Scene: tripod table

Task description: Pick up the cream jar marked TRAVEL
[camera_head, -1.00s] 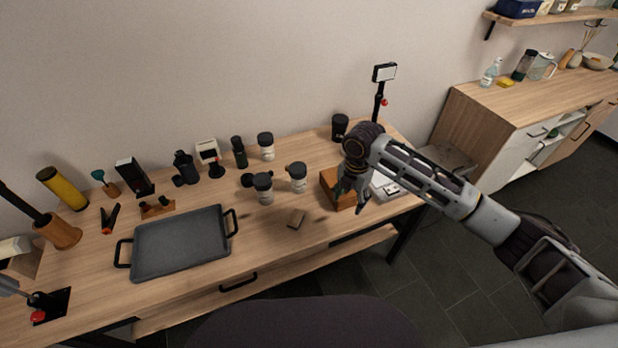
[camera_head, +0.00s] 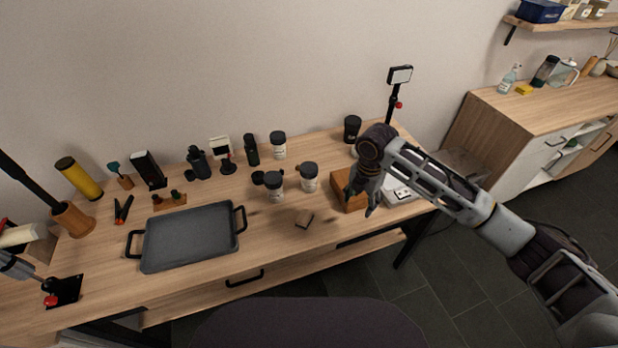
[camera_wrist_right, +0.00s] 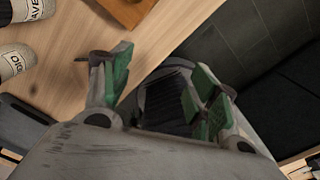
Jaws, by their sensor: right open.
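The jar (camera_head: 309,179) standing nearest the wooden box is white with a black lid; its label is too small to read in the head view. In the right wrist view, a jar cut off at the top left (camera_wrist_right: 28,10) shows the letters "AVE", fitting TRAVEL; it seems to be this same jar. A similar jar (camera_head: 274,186) stands just left of it, and another (camera_head: 278,146) stands farther back. My right gripper (camera_head: 362,205) is open and empty, above the table's front right part beside the box, right of the jars.
The wooden box (camera_head: 349,189) lies between the jars and my right gripper. A dark tray (camera_head: 190,238) is to the left. A black cup (camera_head: 352,129) and a lamp-like stand (camera_head: 399,76) are behind.

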